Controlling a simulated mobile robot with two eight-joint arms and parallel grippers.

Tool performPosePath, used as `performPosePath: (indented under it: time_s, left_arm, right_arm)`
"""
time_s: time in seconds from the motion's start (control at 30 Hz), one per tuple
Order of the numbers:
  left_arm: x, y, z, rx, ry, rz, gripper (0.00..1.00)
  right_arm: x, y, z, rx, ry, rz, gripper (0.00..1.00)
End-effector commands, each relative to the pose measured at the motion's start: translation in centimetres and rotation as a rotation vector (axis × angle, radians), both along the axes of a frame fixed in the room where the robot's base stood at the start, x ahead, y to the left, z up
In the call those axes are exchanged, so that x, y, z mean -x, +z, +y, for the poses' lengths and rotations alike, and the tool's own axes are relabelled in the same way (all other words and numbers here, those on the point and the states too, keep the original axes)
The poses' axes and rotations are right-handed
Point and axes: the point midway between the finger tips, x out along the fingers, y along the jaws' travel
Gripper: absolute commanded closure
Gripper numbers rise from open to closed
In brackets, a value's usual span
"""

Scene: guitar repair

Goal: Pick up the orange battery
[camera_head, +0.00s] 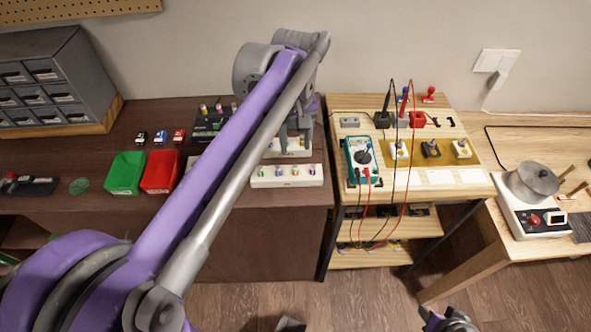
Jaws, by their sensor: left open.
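My left arm crosses the view from the lower left. My left gripper (293,143) points down, open, over the back of the dark table, close to a white block at the rear. Its gap is small in the picture and I see nothing held in it. In front of it, a white holder (287,183) carries several small upright batteries with coloured bands. One of these looks orange (279,171), but it is too small to be certain. More small batteries stand on a dark holder (207,126) behind my arm, which partly hides it.
A green bin (125,172) and a red bin (160,170) stand left of my arm. A grey drawer cabinet (55,85) is at the back left. To the right, a wooden stand holds a teal multimeter (361,160) with hanging leads. Farther right is a pot (534,181).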

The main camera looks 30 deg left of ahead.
Motion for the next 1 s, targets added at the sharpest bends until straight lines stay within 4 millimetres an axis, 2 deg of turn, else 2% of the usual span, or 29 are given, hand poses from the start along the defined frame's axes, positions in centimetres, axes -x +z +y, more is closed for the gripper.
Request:
performPosePath:
  time_s: [0.13,0.37,0.7,1.0]
  left_arm:
    - [0.0,-2.7,0.0,0.000,-0.001,0.000,0.47]
    - [-0.1,-4.6,0.0,0.000,-0.003,-0.001,0.47]
    - [-0.7,-9.0,0.3,-0.001,-0.003,-0.002,0.47]
    - [-0.7,-9.4,0.3,-0.001,-0.004,-0.002,0.49]
  right_arm:
    - [0.1,-0.4,0.0,0.000,0.000,0.001,0.54]
    - [0.1,-0.6,0.0,0.000,0.000,0.002,0.54]
    - [0.2,-1.0,0.0,0.000,0.000,0.003,0.54]
    - [0.2,-1.0,0.0,0.000,0.000,0.003,0.54]
